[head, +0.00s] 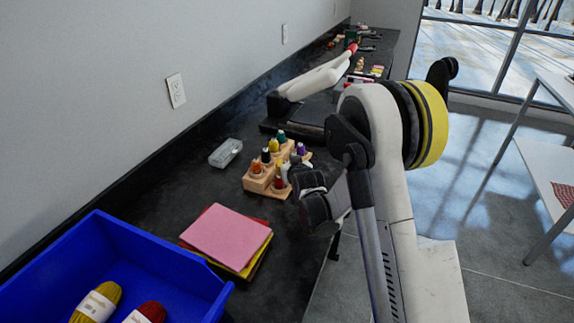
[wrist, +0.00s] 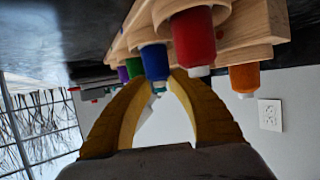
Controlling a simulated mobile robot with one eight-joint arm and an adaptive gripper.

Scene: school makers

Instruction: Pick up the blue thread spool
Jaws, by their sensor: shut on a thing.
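The blue thread spool (wrist: 155,62) stands in a wooden spool rack (wrist: 240,25), between a red spool (wrist: 194,38) and a green spool (wrist: 133,67) in the upside-down wrist view. My gripper (wrist: 158,80) has its yellow fingertips on either side of the blue spool, shut on it. The spool's lower end is still at the rack. In the head view my gripper (head: 312,190) is at the right side of the rack (head: 258,184), and the blue spool is hidden or too small to make out there.
An orange spool (wrist: 245,78) and a purple spool (wrist: 122,73) are close by in the rack.

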